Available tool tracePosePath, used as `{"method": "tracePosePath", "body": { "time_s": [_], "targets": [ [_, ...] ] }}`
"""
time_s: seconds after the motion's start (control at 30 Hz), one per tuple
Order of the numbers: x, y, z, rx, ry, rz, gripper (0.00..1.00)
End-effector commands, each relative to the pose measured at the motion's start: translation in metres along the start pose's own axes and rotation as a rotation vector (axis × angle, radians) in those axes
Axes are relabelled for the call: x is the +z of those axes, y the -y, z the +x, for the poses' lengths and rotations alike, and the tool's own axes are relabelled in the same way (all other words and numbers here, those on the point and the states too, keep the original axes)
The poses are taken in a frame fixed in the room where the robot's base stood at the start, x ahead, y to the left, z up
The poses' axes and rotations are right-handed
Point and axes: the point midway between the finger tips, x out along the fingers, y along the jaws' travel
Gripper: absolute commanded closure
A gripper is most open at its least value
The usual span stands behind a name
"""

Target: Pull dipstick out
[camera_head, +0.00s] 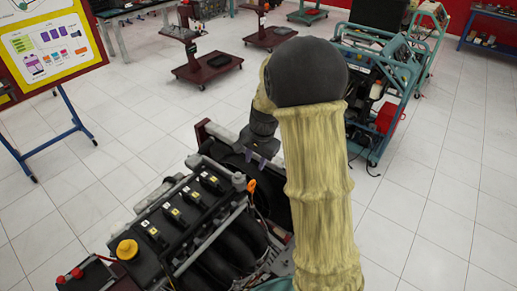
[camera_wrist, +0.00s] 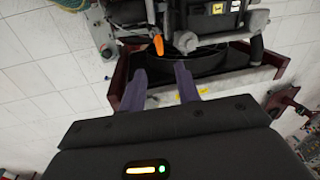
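The dipstick's orange handle (camera_head: 251,186) stands at the right side of the engine (camera_head: 185,215) in the head view. The handle also shows in the wrist view (camera_wrist: 158,45), just beyond my fingertips and between them. My gripper (camera_head: 257,159) is above the engine's far end, near the handle and partly hidden by my arm. In the wrist view its two dark purple fingers (camera_wrist: 160,66) are apart with nothing between them. The handle looks apart from both fingers. The dipstick's lower part is hidden in the engine.
A yellow oil cap (camera_head: 127,249) sits on the engine's near left. A dark radiator in a red frame (camera_wrist: 120,78) is close to my fingers. A teal-framed engine trainer (camera_head: 375,95) stands at the right. A poster board (camera_head: 50,45) stands at the left.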

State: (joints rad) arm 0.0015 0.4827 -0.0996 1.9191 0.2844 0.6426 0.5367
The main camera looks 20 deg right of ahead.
Motion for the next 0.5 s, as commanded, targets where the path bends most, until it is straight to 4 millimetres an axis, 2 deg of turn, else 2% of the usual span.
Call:
{"method": "tracePosePath", "body": {
  "time_s": [0.23, 0.37, 0.5],
  "targets": [
    [0.0, 0.001, -0.046, -0.003, -0.003, -0.001, 0.68],
    [0.0, 0.0, -0.058, -0.001, -0.001, -0.001, 0.68],
    [0.0, 0.0, -0.062, 0.0, 0.0, 0.0, 0.68]
  ]
}}
